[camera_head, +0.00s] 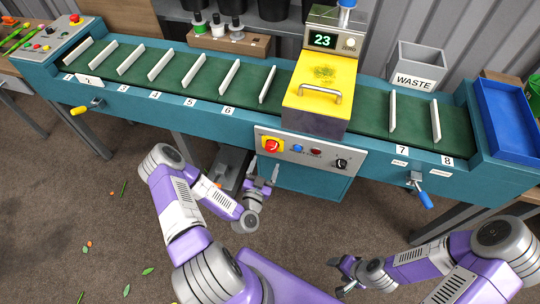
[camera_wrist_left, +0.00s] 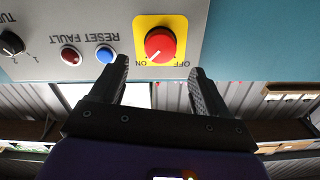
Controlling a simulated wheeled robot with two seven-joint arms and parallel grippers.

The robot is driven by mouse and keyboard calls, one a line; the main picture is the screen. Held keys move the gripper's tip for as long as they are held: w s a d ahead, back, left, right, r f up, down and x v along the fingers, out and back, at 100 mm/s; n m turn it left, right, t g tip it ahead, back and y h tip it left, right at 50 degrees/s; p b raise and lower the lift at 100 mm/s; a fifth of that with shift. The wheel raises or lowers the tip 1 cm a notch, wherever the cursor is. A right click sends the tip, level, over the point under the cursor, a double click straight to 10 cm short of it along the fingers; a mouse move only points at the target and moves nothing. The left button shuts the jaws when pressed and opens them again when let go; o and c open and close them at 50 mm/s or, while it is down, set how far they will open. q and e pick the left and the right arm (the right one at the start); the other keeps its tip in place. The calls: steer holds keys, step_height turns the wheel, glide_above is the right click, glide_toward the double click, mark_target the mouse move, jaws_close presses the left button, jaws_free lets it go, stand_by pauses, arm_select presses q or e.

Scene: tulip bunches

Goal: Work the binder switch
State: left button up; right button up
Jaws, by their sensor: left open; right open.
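The binder switch (camera_head: 271,146) is a red rotary knob on a yellow plate, at the left end of the grey control panel (camera_head: 318,155) on the conveyor's front. In the left wrist view the red knob (camera_wrist_left: 160,45) is seen upside down, with OFF and ON lettering below it. My left gripper (camera_head: 264,183) is open and empty, below the switch in the head view. In the left wrist view its fingers (camera_wrist_left: 160,65) are spread to either side below the knob, apparently not touching it. My right gripper (camera_head: 340,275) is open and empty, low over the floor.
Beside the switch are a blue reset button (camera_wrist_left: 105,54), a red fault light (camera_wrist_left: 71,56) and a black dial (camera_wrist_left: 11,43). Above the panel stands the yellow-lidded binder (camera_head: 322,85) with display 23. A blue-handled crank (camera_head: 421,194) sticks out at right.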

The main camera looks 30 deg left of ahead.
mark_target(271, 149)
arm_select(q)
steer(key=b+x, duration=0.1)
steer(key=x, duration=0.6)
steer(key=shift+w, duration=0.1)
steer(key=c, duration=1)
steer(key=shift+c, duration=0.2)
